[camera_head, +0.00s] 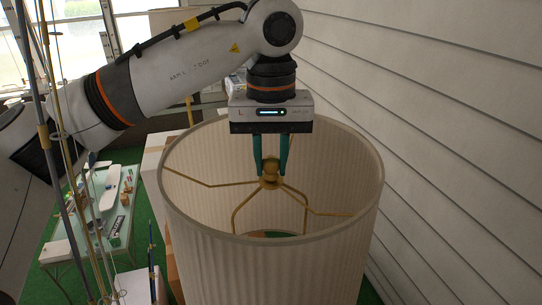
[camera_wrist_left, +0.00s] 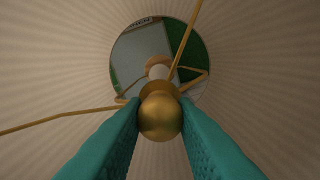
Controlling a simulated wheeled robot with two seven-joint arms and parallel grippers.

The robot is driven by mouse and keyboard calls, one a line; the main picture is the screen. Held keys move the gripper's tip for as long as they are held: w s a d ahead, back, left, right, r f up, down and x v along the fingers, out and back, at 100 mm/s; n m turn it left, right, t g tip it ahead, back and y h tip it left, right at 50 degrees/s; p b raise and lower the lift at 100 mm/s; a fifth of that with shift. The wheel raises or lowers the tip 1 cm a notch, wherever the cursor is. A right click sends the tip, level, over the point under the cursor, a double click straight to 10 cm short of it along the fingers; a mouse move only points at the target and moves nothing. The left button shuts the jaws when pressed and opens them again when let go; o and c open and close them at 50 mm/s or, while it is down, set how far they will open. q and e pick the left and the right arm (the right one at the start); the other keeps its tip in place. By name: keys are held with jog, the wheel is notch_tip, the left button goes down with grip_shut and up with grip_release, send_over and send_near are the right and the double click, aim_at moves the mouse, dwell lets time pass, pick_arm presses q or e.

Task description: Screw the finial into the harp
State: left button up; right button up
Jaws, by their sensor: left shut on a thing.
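The finial (camera_head: 270,166) is a small brass ball at the top centre of the lampshade's spider. My left gripper (camera_head: 270,172) points straight down inside the shade's top opening, its teal fingers shut on the finial. In the left wrist view the finial (camera_wrist_left: 160,116) sits between the two fingertips (camera_wrist_left: 160,110). The harp (camera_head: 240,206) is a brass loop below the finial; part of it is hidden inside the shade. The finial's base meets the spider's hub; its thread is hidden. My right gripper is in neither view.
The pleated cream lampshade (camera_head: 275,258) surrounds the fingers, with thin brass spider arms (camera_head: 212,184) reaching its rim. White siding (camera_head: 450,120) rises close on the right. Several upright rods (camera_head: 60,150) and a cluttered glass table (camera_head: 100,225) stand at left.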

pick_arm(q)
jog(key=shift+m, duration=1.2)
jog(key=m, duration=0.2)
jog(key=shift+m, duration=0.3)
jog(key=o, duration=1.7)
jog(key=shift+r, duration=0.1)
jog(key=shift+r, duration=3.4)
